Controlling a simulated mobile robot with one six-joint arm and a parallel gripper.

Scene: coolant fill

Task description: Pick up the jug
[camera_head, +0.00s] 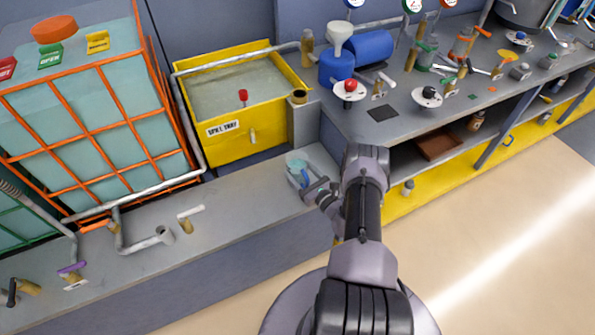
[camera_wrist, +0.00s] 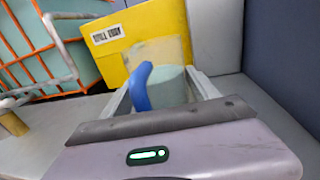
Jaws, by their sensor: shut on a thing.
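The jug (camera_head: 295,166) is pale, see-through and greenish, with a blue handle. It is at the right end of the grey ledge, in front of the yellow spill tray. My gripper (camera_head: 307,184) reaches it from the front right and is shut on it. In the wrist view the jug (camera_wrist: 174,88) sits between the two fingers, with its blue handle toward the camera. It looks about upright. I cannot tell whether its base touches the ledge; my gripper hides the lower part.
The yellow spill tray (camera_head: 222,135) stands behind the jug. A grey workbench (camera_head: 380,138) with a blue can, funnel and valves rises on the right. A caged tank (camera_head: 95,120) stands at the left. Pipes and valve handles line the ledge (camera_head: 235,208), whose middle is clear.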

